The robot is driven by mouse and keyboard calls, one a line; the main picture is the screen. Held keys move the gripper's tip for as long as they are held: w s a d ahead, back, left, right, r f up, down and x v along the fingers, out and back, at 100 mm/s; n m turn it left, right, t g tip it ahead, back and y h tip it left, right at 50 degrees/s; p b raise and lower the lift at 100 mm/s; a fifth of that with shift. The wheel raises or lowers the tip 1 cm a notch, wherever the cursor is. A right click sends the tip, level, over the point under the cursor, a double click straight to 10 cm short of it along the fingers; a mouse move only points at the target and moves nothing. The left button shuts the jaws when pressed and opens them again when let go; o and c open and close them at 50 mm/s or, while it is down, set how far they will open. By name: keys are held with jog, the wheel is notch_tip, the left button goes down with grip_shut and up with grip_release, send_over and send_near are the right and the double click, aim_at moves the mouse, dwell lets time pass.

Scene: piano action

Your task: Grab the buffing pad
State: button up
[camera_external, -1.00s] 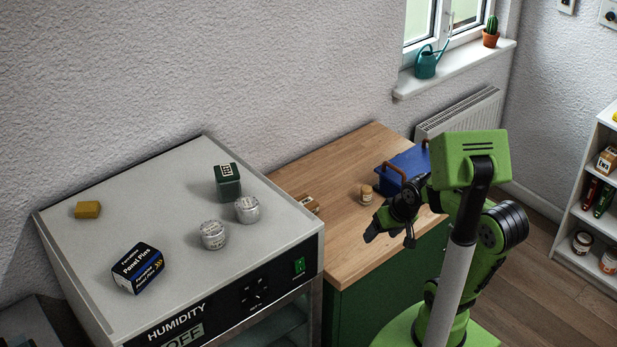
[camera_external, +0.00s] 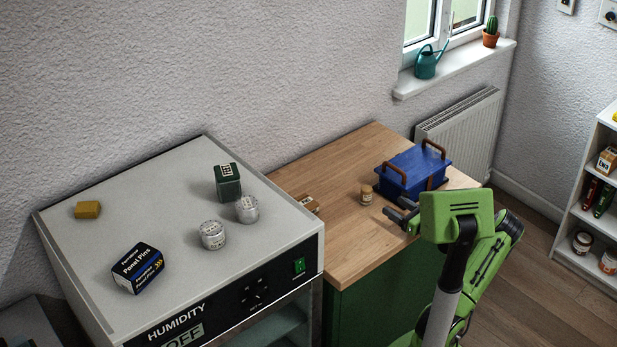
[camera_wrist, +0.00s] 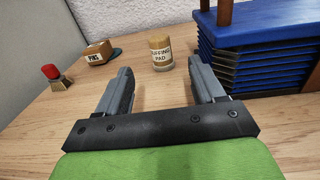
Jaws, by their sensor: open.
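The buffing pad (camera_external: 366,195) is a small tan cylinder with a pale label, standing upright on the wooden worktop. In the wrist view the buffing pad (camera_wrist: 160,52) stands beyond my fingertips, roughly between their lines, with its label facing me. My gripper (camera_external: 400,213) is low over the worktop, to the right of the pad in the external view. In the wrist view my gripper (camera_wrist: 163,80) is open and empty, its two grey fingers apart and pointing toward the pad without touching it.
A blue box (camera_external: 416,168) with brown handles stands close right of the pad; it also shows in the wrist view (camera_wrist: 260,55). A box labelled PINS (camera_wrist: 98,52) and a red-topped item (camera_wrist: 55,76) are to the left. A humidity cabinet (camera_external: 130,205) adjoins the worktop (camera_external: 335,240).

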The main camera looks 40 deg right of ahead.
aim_at(371, 192)
jog(key=w, duration=0.4)
jog(key=w+b, duration=0.1)
jog(key=w, duration=0.3)
jog(key=w+a+b, duration=0.1)
jog(key=w, duration=0.4)
jog(key=shift+w+f, duration=0.1)
jog(key=shift+d, duration=0.1)
jog(key=c, duration=1)
